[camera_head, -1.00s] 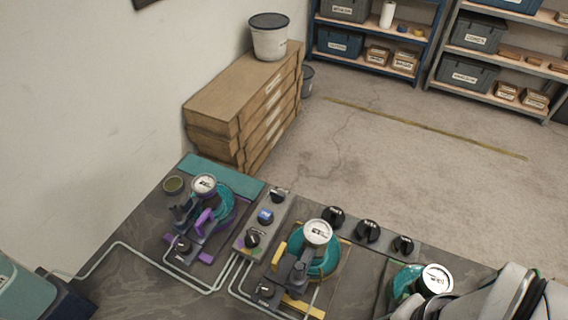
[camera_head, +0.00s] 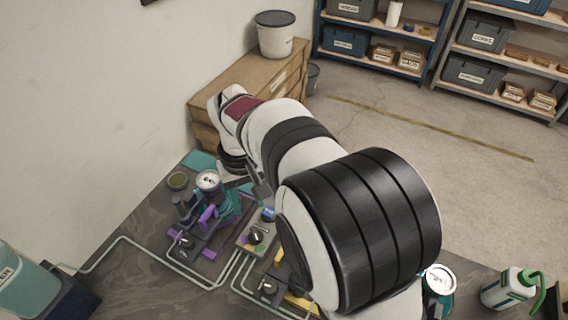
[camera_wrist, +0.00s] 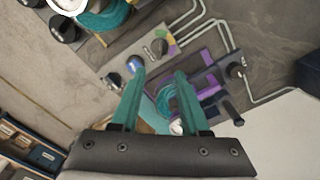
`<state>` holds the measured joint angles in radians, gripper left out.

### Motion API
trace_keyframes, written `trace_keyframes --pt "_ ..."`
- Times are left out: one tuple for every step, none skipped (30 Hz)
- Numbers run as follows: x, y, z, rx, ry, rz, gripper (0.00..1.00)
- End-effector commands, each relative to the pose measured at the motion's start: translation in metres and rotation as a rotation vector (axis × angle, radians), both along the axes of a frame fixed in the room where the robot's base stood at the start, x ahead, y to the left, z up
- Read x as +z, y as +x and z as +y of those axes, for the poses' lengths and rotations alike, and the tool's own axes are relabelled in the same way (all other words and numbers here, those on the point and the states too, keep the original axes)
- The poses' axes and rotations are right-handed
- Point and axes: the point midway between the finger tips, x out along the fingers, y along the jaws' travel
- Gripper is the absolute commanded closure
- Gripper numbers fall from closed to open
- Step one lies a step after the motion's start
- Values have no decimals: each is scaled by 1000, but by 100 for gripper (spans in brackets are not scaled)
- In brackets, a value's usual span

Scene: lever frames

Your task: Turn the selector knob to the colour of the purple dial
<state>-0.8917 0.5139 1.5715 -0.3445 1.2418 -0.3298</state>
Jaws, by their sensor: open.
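The selector knob (camera_head: 256,236) is black and sits on a grey panel (camera_head: 243,247) between two stations, with purple and yellow patches around it. It also shows in the wrist view (camera_wrist: 158,47), beyond my fingertips and not touched. I cannot tell which colour its pointer faces. The purple station (camera_head: 208,254) has a purple lever (camera_head: 208,217), a teal ring and a white-faced dial (camera_head: 208,180). The dial shows partly in the wrist view (camera_wrist: 177,128), near the fingers' base. My gripper (camera_wrist: 160,73) is open and empty, with teal fingers; in the head view it is mostly hidden by my arm.
A blue-topped knob (camera_head: 268,214) sits behind the selector on the same panel. A small black knob (camera_head: 187,241) is on the purple station. A yellow-marked station (camera_head: 300,303) stands to the right, partly behind my arm. Pale pipes (camera_head: 150,255) run along the bench.

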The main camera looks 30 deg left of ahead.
Motion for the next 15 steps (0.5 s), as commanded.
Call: trace_keyframes --pt "-16 -1 -1 0 -4 5 55" --pt "-25 -1 -2 -2 -5 5 55" --pt "-38 -1 -1 -1 -4 5 55" --pt "-47 -1 -2 -2 -4 5 55" --pt "-56 -1 -2 -2 -4 5 55" --pt "-68 -1 -2 -2 -3 4 55" --pt "-76 -1 -2 -3 -3 5 55" --pt "-84 -1 -1 -4 -2 3 55" --pt "-93 0 -1 -3 -2 3 55" --pt "-98 0 -2 -4 -1 3 55" --pt "-104 0 -2 -4 -1 3 55" --pt "-109 0 -1 -5 -1 3 55" --pt "-113 0 -1 -5 1 2 55" --pt "-116 0 -1 -5 0 3 55" --pt "-119 0 -1 -5 0 3 55"
